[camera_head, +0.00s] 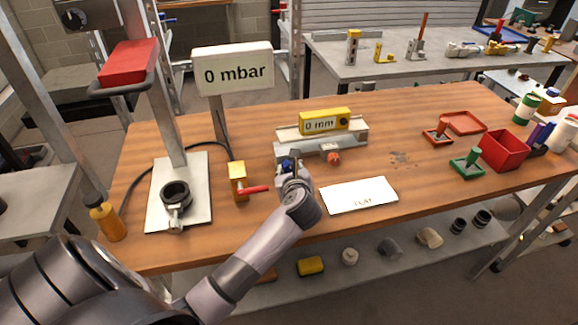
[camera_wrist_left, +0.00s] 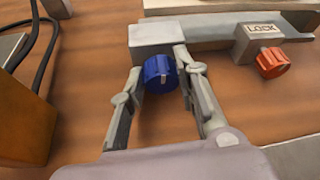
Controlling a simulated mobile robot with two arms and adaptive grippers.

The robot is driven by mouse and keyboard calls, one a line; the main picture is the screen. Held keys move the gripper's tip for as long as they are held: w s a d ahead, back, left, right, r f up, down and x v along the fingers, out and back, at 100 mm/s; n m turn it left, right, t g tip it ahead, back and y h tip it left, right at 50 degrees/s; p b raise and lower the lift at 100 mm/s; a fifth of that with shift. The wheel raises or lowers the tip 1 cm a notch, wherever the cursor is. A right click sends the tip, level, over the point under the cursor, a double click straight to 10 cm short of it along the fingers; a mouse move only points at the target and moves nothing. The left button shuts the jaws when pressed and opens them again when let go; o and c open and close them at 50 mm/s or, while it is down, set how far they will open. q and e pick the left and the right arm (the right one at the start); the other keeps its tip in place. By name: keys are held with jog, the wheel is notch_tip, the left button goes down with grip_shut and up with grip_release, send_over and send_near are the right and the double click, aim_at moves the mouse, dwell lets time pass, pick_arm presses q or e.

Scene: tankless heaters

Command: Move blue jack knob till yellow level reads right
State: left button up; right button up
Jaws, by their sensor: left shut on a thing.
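The yellow level (camera_head: 340,116) sits on a grey slide block at the back of the wooden bench, and its display reads "0 mm". The blue jack knob (camera_wrist_left: 158,74) sticks out of the front of a grey block at the left end of the slide. My left gripper (camera_head: 288,167) is at this knob, with one finger on each side, shut on it. In the left wrist view the knob shows between the fingertips. An orange-red lock knob (camera_wrist_left: 272,62) under a "LOCK" label is to the right of it. My right gripper is not in view.
A "0 mbar" sign (camera_head: 233,70) stands behind. A red bin (camera_head: 503,151) and green and red tools are at the right.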

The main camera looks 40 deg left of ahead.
pick_arm(q)
jog(key=shift+d+r+m+g+p, duration=0.1)
jog(key=shift+r+m+g+p, duration=0.15)
jog(key=shift+m+g+p, duration=0.35)
jog(key=shift+f+y, duration=0.2)
jog(key=shift+y, duration=0.1)
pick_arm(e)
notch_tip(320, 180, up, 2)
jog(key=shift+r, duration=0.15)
pick_arm(q)
jog(key=o, duration=1.1)
jog(key=shift+o, duration=0.3)
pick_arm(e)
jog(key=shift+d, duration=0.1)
pick_arm(q)
jog(key=v, duration=1.2)
